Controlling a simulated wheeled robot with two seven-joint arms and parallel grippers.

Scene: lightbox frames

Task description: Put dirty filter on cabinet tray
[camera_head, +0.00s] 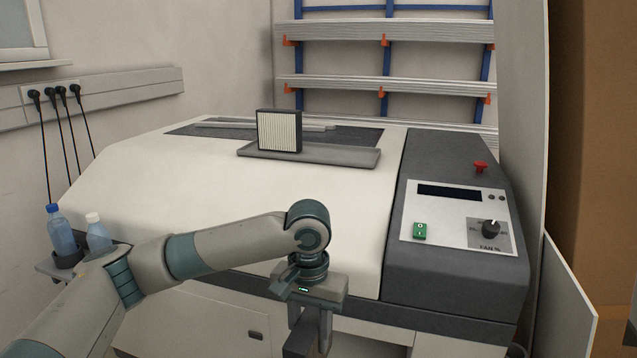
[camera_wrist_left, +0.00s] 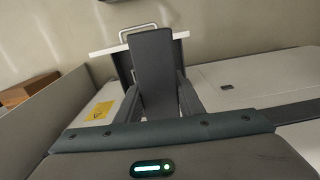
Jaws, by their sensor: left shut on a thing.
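My left gripper (camera_head: 310,338) is low in front of the machine cabinet, pointing down. It is shut on a dark grey slab (camera_head: 299,346), which also shows between the fingers in the left wrist view (camera_wrist_left: 154,62). The slab looks like a filter's frame seen edge-on; no pleats show, and its lower part is cut off in the head view. The cabinet tray (camera_head: 345,155) is a flat grey tray on top of the machine. A filter (camera_head: 279,131) with pale pleats and a dark frame stands upright on its left part. My right gripper is not in view.
The tray's right half is bare. A control panel (camera_head: 455,215) with a red button (camera_head: 480,167) is on the right. Two bottles (camera_head: 62,232) stand in a holder at left. A white panel with a metal handle (camera_wrist_left: 127,33) is beyond the slab in the wrist view.

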